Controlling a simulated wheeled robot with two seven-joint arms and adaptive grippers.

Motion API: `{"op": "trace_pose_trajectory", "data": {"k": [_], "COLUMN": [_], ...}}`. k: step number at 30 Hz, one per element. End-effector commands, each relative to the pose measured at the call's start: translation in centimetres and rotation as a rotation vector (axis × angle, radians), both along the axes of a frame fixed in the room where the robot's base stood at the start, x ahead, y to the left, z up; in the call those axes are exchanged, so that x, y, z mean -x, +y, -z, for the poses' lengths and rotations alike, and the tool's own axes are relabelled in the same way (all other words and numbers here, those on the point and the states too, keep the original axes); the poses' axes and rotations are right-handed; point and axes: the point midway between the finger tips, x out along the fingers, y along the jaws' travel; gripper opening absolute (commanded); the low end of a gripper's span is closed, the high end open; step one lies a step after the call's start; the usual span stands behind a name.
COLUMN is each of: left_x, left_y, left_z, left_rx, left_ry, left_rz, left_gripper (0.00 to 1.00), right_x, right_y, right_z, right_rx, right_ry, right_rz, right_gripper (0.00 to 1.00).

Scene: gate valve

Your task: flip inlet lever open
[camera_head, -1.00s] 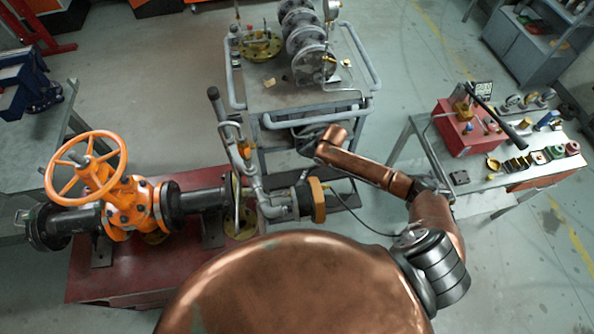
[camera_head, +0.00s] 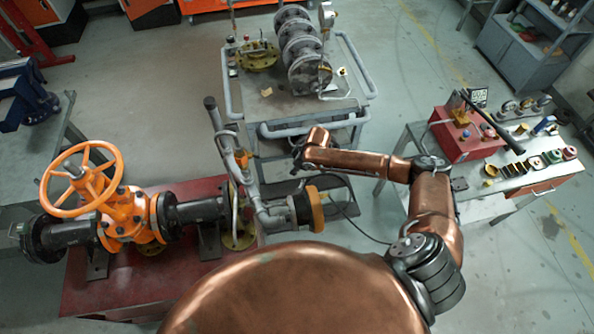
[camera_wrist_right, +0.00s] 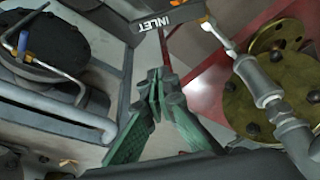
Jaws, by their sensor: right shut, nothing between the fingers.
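The inlet lever shows in the right wrist view as a dark bar lettered INLET (camera_wrist_right: 172,17) at the top, with an orange part near it. In the head view, an orange piece (camera_head: 243,160) shows on the upright grey pipework left of my right gripper (camera_head: 298,158); the lettering is too small to read there. My right gripper also shows in the right wrist view (camera_wrist_right: 160,74), with its green fingers shut and empty. Its tips appear just below the lettered bar in that picture, apart from it. My left gripper is not in view.
The orange handwheel valve (camera_head: 85,180) and black pipe stand on a red base (camera_head: 120,285) at left. A grey cart (camera_head: 290,108) with flanged parts stands behind my right gripper. A workbench (camera_head: 480,205) with a red box (camera_head: 455,135) is at right. A brass flange (camera_wrist_right: 272,105) shows in the wrist view.

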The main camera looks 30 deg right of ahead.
Motion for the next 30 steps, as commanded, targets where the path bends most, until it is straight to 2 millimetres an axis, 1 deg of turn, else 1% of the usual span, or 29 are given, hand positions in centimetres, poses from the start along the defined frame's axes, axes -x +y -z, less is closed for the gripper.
{"op": "trace_pose_trajectory", "data": {"k": [1, 3, 9, 10, 12, 18, 23, 30], "left_x": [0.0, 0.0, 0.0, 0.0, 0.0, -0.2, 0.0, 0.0], "left_y": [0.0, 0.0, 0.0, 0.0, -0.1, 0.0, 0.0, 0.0], "left_z": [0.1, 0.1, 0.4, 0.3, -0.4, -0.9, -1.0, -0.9], "left_rx": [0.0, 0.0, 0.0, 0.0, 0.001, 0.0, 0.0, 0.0], "left_ry": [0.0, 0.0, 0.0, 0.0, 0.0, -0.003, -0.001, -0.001], "left_rz": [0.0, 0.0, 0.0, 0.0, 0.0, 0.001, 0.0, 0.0], "left_gripper": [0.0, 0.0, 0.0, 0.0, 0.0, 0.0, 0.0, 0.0], "right_x": [-0.3, -0.7, -1.7, -1.6, -0.5, 1.0, 1.3, 1.4], "right_y": [0.4, 0.7, 1.5, 1.4, 0.3, -0.9, -1.2, -1.2], "right_z": [1.1, 2.5, 6.4, 6.7, 6.2, 6.2, 6.3, 6.3], "right_rx": [0.0, -0.002, 0.0, 0.002, 0.003, 0.0, 0.0, 0.001], "right_ry": [0.002, 0.001, 0.001, 0.001, 0.0, -0.002, -0.002, -0.001], "right_rz": [0.001, 0.0, 0.0, 0.0, 0.0, -0.001, -0.001, 0.0], "right_gripper": [0.0, 0.0, 0.0, 0.0, 0.0, 0.0, 0.0, 0.0]}}
